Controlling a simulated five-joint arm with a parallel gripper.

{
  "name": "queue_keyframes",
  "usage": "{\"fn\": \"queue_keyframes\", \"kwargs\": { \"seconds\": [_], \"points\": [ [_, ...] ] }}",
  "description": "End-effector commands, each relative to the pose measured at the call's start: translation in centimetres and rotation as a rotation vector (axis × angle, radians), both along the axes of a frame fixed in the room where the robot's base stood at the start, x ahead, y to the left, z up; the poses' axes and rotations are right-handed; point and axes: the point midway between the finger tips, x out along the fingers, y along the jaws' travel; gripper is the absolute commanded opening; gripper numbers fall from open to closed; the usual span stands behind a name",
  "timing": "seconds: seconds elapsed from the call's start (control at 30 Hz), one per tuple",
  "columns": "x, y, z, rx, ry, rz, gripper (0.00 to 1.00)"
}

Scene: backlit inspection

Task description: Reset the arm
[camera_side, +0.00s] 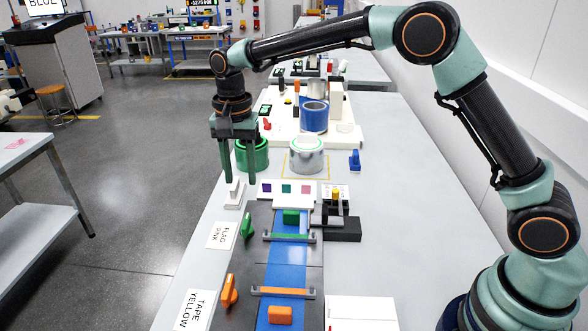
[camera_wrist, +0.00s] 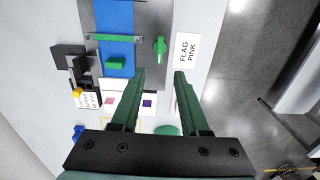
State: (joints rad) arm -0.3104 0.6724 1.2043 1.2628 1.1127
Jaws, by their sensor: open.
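My gripper (camera_side: 238,180) hangs pointing down over the left part of the table, its two green fingers apart and nothing visible between them. In the wrist view the two fingers (camera_wrist: 160,75) are also apart. In the side view, a green tape roll (camera_side: 262,155) stands behind the fingers and is partly hidden by them. A small white piece (camera_side: 234,197) lies just below the left fingertip; I cannot tell the exact gap. My arm is bent, reaching from its base at the lower right across to the left.
A blue lane (camera_side: 287,251) carries a green block (camera_side: 291,216) and an orange block (camera_side: 279,314). A grey roll (camera_side: 307,158), a blue roll (camera_side: 314,117) and a card with coloured squares (camera_side: 265,200) stand near. A "FLAG PINK" label (camera_side: 221,235) lies left. The table's right side is mostly clear.

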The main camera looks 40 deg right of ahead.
Motion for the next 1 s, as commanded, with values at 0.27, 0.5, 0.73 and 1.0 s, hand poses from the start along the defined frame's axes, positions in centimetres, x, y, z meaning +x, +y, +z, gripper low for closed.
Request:
{"fn": "queue_keyframes", "kwargs": {
  "seconds": [0.27, 0.5, 0.73, 1.0],
  "points": [
    [-0.9, -1.7, 2.5, 0.011, -0.042, 0.059, 0.45],
    [-4.6, -6.0, 7.3, 0.014, -0.15, 0.232, 0.45],
    [-9.4, -9.8, 10.0, -0.014, -0.257, 0.401, 0.45],
    [-15.5, -13.4, 10.4, -0.09, -0.376, 0.598, 0.45]
  ]
}}
